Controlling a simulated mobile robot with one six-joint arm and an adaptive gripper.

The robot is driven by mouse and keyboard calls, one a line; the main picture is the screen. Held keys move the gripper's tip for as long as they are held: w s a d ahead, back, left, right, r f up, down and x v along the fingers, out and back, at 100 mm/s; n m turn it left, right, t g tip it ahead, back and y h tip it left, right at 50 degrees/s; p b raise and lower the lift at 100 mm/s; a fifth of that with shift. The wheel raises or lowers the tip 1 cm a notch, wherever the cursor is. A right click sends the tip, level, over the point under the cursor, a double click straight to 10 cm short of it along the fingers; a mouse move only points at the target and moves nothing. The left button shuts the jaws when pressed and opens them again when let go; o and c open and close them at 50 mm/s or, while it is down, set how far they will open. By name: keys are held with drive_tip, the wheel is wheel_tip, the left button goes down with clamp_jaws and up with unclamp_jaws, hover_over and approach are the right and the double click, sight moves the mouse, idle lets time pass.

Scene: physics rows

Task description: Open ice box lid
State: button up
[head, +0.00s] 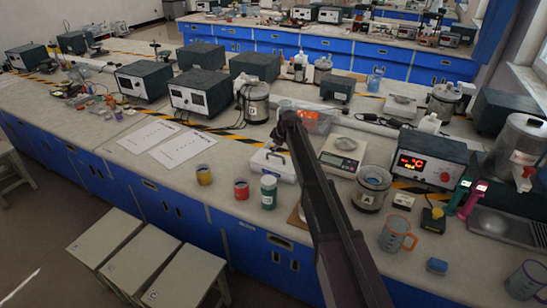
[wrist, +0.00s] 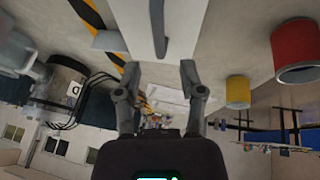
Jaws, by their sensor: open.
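The ice box (head: 272,166) is a low white box on the bench, just left of my arm in the head view. Its lid looks closed. In the wrist view a white surface of the ice box (wrist: 136,22) fills the top centre, with a grey strip, perhaps a handle or latch, running down it. My gripper (wrist: 158,70) is open, its two fingers spread on either side below the box's edge. Nothing is seen between the fingers. In the head view my arm hides much of the gripper and part of the box's right side; contact cannot be told.
Paper sheets lie left.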

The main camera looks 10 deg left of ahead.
drive_tip(key=shift+b+x, duration=1.25)
drive_tip(key=shift+x, duration=0.45)
drive_tip(key=shift+c, duration=0.2)
clamp_jaws()
